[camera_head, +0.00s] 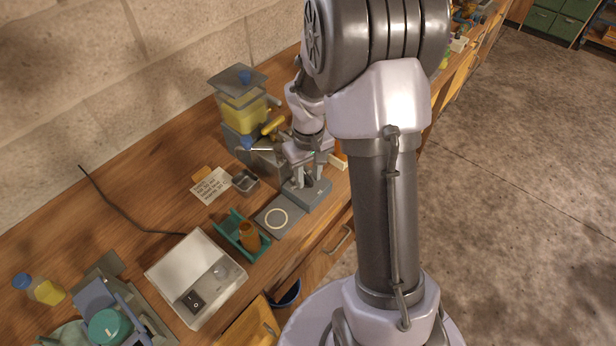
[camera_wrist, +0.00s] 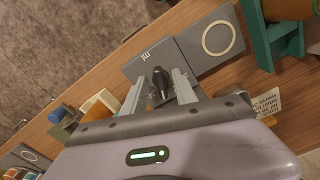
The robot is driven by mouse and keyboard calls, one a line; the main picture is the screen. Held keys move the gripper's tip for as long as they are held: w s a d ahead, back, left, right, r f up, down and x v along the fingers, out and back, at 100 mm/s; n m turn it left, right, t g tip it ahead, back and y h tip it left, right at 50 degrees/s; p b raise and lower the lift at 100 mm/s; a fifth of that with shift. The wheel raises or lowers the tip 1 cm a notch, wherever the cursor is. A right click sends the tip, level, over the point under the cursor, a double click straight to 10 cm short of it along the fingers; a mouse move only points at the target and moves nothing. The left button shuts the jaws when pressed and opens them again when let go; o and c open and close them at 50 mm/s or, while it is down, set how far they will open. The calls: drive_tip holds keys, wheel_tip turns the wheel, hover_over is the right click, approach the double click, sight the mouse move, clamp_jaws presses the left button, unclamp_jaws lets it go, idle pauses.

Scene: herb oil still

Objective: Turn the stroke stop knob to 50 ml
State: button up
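The stroke stop knob (camera_wrist: 160,82) is small and dark. It stands on a grey plate (camera_wrist: 143,58) marked "ml"; the rest of the scale is hidden or too small to read, so I cannot tell its setting. My gripper (camera_wrist: 161,82) is open, one finger on each side of the knob, with gaps showing between fingers and knob. In the head view my gripper (camera_head: 306,180) points down over the grey block (camera_head: 317,194) that bears the knob, beside the dispenser with yellow liquid (camera_head: 243,112).
A grey plate with a pale ring (camera_head: 277,217) adjoins the block. A green holder with a brown vessel (camera_head: 250,236), a small grey tray (camera_head: 245,182), a white label card (camera_head: 211,186) and a white switch box (camera_head: 196,277) stand nearby. The bench's front edge is close.

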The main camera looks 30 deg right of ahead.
clamp_jaws()
drive_tip(key=shift+m, duration=0.3)
drive_tip(key=m+b, duration=0.1)
drive_tip(key=m, duration=0.2)
drive_tip(key=shift+a+m, duration=0.1)
drive_tip(key=shift+m, duration=0.2)
drive_tip(key=shift+w+m+b, duration=0.1)
drive_tip(key=shift+m+b, duration=0.3)
drive_tip(key=shift+m, duration=1.7)
unclamp_jaws()
drive_tip(key=shift+a, duration=0.1)
